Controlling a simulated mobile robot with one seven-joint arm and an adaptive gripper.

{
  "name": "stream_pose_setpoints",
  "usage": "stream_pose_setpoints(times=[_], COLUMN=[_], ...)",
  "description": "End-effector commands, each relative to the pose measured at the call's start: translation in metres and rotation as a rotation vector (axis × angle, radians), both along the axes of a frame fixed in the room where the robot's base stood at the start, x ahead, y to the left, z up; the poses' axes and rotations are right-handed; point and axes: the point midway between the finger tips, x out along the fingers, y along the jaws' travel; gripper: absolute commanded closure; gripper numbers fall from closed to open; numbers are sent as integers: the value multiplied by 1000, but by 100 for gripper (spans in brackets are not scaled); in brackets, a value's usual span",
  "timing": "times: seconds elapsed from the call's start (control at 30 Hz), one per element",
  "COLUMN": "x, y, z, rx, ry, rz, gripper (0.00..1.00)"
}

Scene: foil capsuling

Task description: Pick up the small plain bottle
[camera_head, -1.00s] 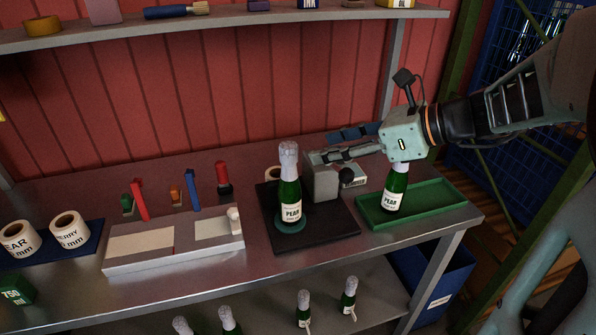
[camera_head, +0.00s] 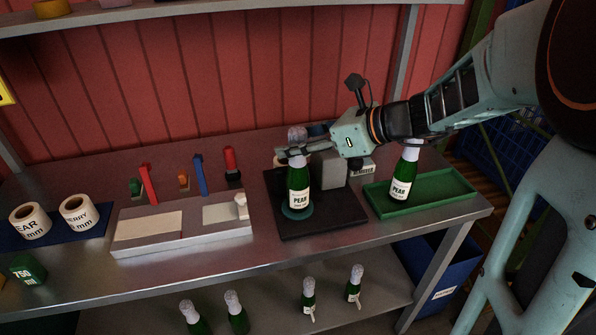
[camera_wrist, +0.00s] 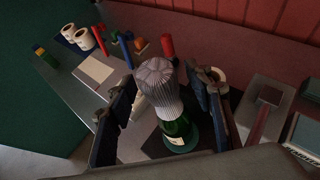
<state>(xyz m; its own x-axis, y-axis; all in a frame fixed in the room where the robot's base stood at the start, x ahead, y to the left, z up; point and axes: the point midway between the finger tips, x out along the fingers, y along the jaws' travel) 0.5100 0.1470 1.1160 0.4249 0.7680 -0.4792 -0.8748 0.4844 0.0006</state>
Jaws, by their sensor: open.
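A small green bottle (camera_head: 298,190) with a pale foil top and a "PEAR" label stands upright on a round green pad on the black base. My gripper (camera_head: 292,151) is open at its neck, and its fingers partly hide the foil. In the wrist view the grey pleated foil top (camera_wrist: 160,88) rises between the two spread fingers of my gripper (camera_wrist: 168,92), with gaps visible. A second labelled green bottle (camera_head: 402,178) with a foil top stands upright in the green tray (camera_head: 445,195). I cannot tell which bottle the task calls plain.
A grey block device (camera_head: 333,172) stands right behind the bottle on the black base (camera_head: 338,222). A pale fixture (camera_head: 180,235), coloured tools and label rolls (camera_head: 78,213) are to the left. Several bottles stand on the lower shelf (camera_head: 260,312). A shelf (camera_head: 200,12) runs above.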

Motion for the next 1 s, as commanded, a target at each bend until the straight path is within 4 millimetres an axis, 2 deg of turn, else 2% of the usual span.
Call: stream_pose_setpoints(times=[0.07,0.5,1.0], x=[0,0,0], y=[0,-1,-1], z=[0,0,2], rx=[0,0,1], ry=[0,-1,-3], rz=[0,0,0], gripper=[53,100,100])
